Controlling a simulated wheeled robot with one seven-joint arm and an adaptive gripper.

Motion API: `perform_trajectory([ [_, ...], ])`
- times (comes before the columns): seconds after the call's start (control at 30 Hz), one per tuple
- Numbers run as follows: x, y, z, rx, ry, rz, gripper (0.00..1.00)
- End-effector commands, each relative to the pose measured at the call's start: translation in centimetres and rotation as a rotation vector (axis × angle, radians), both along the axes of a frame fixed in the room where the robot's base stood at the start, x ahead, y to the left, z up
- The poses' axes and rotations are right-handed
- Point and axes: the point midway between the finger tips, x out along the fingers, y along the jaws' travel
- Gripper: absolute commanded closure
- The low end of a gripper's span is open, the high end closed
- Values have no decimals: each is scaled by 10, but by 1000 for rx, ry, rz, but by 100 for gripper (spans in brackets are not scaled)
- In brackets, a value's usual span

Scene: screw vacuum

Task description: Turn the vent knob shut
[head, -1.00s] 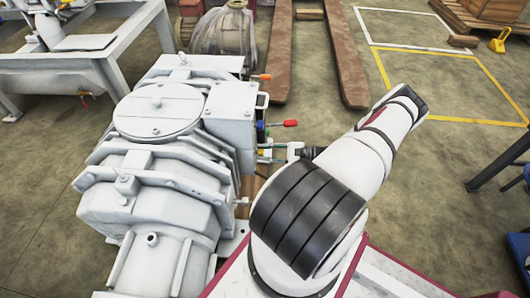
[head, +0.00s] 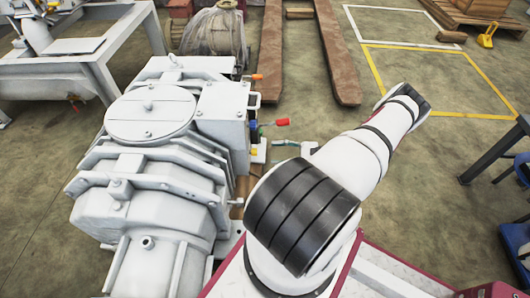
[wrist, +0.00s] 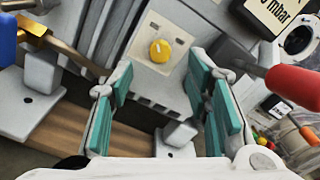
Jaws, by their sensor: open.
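A round yellow knob (wrist: 159,51) with a pale mark sits on a light plate of the pump, upper middle in the wrist view. In the head view a small yellow spot (head: 253,152) shows at the pump's right side. My gripper (wrist: 160,82) is open, its teal-padded fingers spread wide with nothing between them. In the wrist view the knob lies beyond the fingertips, between them, and no finger touches it. In the head view my arm hides most of the gripper; teal finger parts (head: 290,143) show right of the yellow spot, with a gap.
The grey pump (head: 150,115) stands left of my arm. A red-handled lever (wrist: 292,85) is close to the right finger. A gauge labelled mbar (wrist: 278,14) is at upper right. A brass-coloured bar with a blue handle (wrist: 8,38) is at left.

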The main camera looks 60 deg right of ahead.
Motion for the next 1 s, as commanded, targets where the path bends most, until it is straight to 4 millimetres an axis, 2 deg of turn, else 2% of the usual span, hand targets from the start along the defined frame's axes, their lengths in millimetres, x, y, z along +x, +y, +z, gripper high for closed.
perform_trajectory([
  [0.1,-19,-12,-1,-3,2,-1,56],
  [0.3,-37,-22,0,0,1,-1,56],
  [1.0,-41,-24,0,0,0,1,56],
])
